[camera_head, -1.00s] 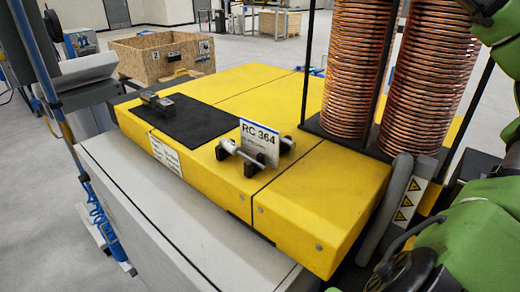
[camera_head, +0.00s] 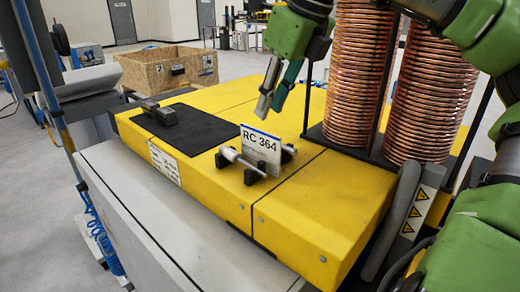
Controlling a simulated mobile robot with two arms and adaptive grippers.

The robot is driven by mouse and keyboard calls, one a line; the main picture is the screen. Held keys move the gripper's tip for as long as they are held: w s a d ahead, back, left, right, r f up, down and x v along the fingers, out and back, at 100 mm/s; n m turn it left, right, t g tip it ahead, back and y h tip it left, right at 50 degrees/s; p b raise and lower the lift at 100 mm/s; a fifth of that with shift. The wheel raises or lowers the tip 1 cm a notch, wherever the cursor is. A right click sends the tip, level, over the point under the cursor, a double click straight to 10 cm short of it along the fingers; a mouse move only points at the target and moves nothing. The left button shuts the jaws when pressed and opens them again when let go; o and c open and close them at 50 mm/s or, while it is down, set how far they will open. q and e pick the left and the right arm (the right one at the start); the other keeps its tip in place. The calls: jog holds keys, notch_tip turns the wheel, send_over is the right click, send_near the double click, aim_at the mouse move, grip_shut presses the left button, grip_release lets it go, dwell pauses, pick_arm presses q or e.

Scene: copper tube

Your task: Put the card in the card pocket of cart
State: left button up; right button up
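A white card (camera_head: 261,147) marked "RC 364" stands upright in a small holder with a metal cylinder (camera_head: 242,161) and black end blocks on the yellow cart top (camera_head: 310,200). My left gripper is not in view. I cannot make out the card pocket for certain; a white printed label (camera_head: 165,162) is on the cart's yellow side.
A black mat (camera_head: 185,128) with a dark metal part (camera_head: 160,113) lies left of the card. Tall copper coils (camera_head: 362,80) stand at the right, close to my arm. A wooden crate (camera_head: 165,70) is behind the cart. The cart top's front is clear.

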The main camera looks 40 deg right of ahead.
aim_at(260, 137)
jog(key=p+x, duration=0.1)
jog(key=x, duration=0.7)
jog(key=shift+s+a+f+p, duration=0.15)
jog(key=shift+f+p, duration=0.1)
jog(key=shift+p, duration=0.15)
jog(key=shift+s, duration=0.1)
jog(key=shift+f+b, duration=0.25)
jog(key=shift+b, duration=0.1)
grip_shut()
